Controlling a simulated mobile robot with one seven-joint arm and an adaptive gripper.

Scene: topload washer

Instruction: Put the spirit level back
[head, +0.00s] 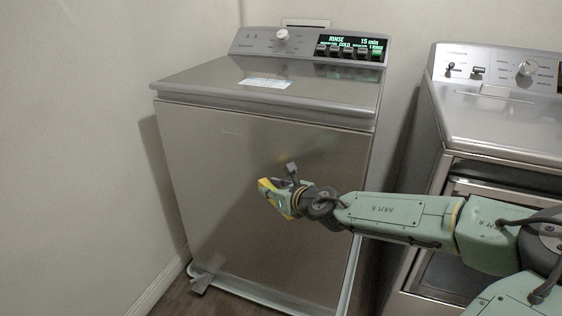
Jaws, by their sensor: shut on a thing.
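My gripper (283,198) is in front of the topload washer's (200,150) front panel, a little right of its middle. It is shut on a small yellow thing (265,185), which I take for the spirit level. Only part of it shows at the jaws, and my gripper hides the rest. It is held in the air, well below the washer's lid. I cannot tell how far it is from the panel.
A label sheet (266,83) lies on the closed lid (310,85). The control panel (335,47) is lit. A pale tray (275,298) runs under the washer, with a grey piece (201,281) at its front left. A second appliance (500,115) stands right.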

